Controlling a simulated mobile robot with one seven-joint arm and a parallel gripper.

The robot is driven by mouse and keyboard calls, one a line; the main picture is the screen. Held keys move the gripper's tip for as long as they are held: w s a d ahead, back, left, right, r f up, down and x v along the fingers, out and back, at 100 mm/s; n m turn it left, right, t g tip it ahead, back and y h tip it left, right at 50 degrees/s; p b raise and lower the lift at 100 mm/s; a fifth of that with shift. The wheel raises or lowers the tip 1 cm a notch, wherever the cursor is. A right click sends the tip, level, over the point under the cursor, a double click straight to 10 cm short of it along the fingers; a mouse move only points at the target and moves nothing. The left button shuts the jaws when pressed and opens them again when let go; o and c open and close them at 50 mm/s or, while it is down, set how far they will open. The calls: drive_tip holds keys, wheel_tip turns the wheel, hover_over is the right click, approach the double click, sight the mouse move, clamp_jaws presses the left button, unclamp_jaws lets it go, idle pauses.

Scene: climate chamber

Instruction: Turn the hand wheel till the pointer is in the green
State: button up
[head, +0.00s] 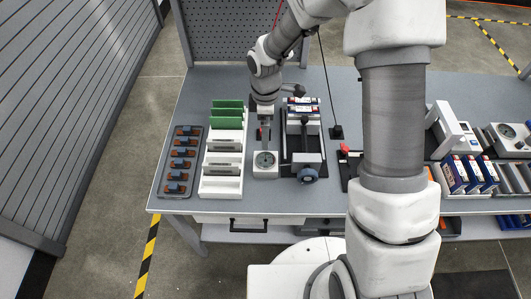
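A blue round knob (308,175), possibly a hand wheel, sits at the front of a grey and black fixture just right of the dial. My gripper (265,122) points down behind the dial, left of the fixture and apart from the blue knob. A small red part shows beside it. The fingers are too small and dark to tell open from shut, and whatever lies beneath them is hidden.
Left of the dial stand a white rack (221,187) with green boards and a dark tray (172,188) with several orange-and-blue parts. A red-tipped lever (344,150) stands to the right. Boxes (468,175) and instruments fill the right end. My arm hides the bench's middle right.

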wheel_tip(320, 180, up, 6)
drive_tip(key=p, duration=0.3)
drive_tip(key=shift+f, duration=0.25)
drive_tip(key=s+d+r+m+t, duration=0.1)
drive_tip(key=s+d+r+m, duration=0.3)
drive_tip(key=r, duration=0.5)
drive_tip(key=s+d+r+m+t, duration=0.25)
drive_tip(key=d+r+m, duration=0.25)
drive_tip(key=r, duration=0.4)
drive_tip(key=s+d+r+m+t, duration=0.1)
drive_tip(key=s+d+r+m, duration=0.1)
drive_tip(key=s, duration=0.5)
drive_tip(key=s+d+r+m+t, duration=0.1)
drive_tip(key=s+d+r+m, duration=0.1)
drive_tip(key=s+r+m, duration=0.3)
drive_tip(key=shift+s+r+m, duration=0.2)
drive_tip(key=shift+s+m, duration=0.6)
drive_tip(key=shift+s, duration=0.4)
